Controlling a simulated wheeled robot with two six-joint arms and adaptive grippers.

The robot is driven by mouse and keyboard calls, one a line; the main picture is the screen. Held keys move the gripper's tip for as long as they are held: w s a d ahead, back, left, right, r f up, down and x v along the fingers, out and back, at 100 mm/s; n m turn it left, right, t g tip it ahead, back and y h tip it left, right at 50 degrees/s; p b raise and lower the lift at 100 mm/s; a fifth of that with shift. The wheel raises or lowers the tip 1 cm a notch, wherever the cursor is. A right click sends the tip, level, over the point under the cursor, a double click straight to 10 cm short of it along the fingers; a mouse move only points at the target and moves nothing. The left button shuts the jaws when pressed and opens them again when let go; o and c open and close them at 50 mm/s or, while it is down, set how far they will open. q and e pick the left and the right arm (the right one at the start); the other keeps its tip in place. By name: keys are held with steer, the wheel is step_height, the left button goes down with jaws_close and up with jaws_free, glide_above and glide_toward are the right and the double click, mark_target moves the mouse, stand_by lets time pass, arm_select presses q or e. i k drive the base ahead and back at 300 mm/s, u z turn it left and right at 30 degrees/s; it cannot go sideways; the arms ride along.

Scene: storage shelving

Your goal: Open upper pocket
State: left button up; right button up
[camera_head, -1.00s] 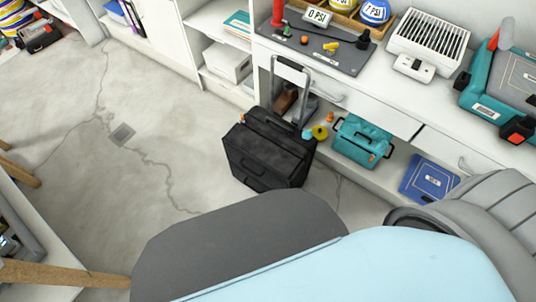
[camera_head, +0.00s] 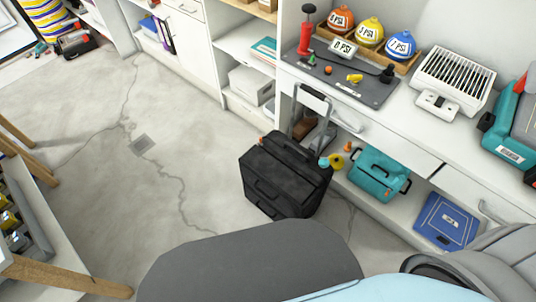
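A black soft-sided bag (camera_head: 285,175) with a grey pull handle (camera_head: 310,100) stands upright on the floor in front of the white shelving. Its top carries a carry strap, and its front has another handle. I cannot make out clearly which part is the upper pocket; the top looks shut. A teal bag (camera_head: 378,173) with dark handles sits on the low shelf to its right. Neither of my grippers shows in the head view. Only large grey and light blue parts of my own body fill the bottom, well in front of the black bag.
White shelving and a counter (camera_head: 395,110) run along the back right. A blue case (camera_head: 447,220) lies on the low shelf. Wooden legs and a table with trays (camera_head: 25,230) stand at the left. The concrete floor (camera_head: 110,190) left of the bag is clear.

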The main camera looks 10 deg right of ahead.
mark_target(286, 190)
steer(key=z, duration=0.5)
steer(key=k, duration=1.3)
steer(key=z, duration=1)
steer(key=i, duration=1.05)
steer(key=u, duration=0.65)
steer(key=i, duration=0.9)
steer(key=u, duration=0.95)
